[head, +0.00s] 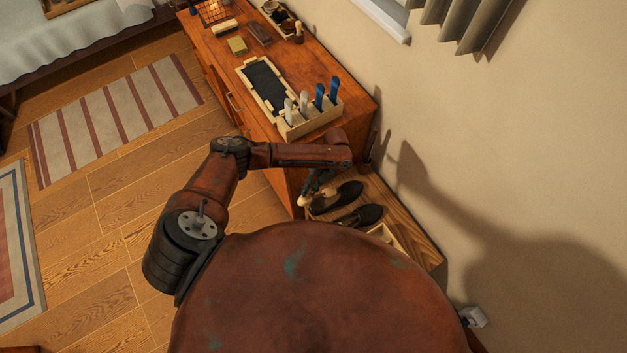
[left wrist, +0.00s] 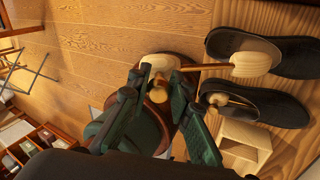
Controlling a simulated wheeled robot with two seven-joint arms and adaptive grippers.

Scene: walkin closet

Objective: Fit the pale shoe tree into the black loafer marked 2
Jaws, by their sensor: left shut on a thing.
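A pale shoe tree (left wrist: 250,57), with a rounded toe piece, a thin rod and a blunt heel piece, is in my left gripper (left wrist: 160,94). In the left wrist view its toe piece overlaps the opening of the upper black loafer (left wrist: 297,55); I cannot tell whether it touches. A second black loafer (left wrist: 275,107) lies beside it with a pale knob and rod in its opening. No number is readable on either loafer. In the head view my left gripper (head: 316,185) is low by the loafers (head: 347,196). My right gripper is not in view.
A rack (head: 312,122) with blue and white handles stands on the dresser top.

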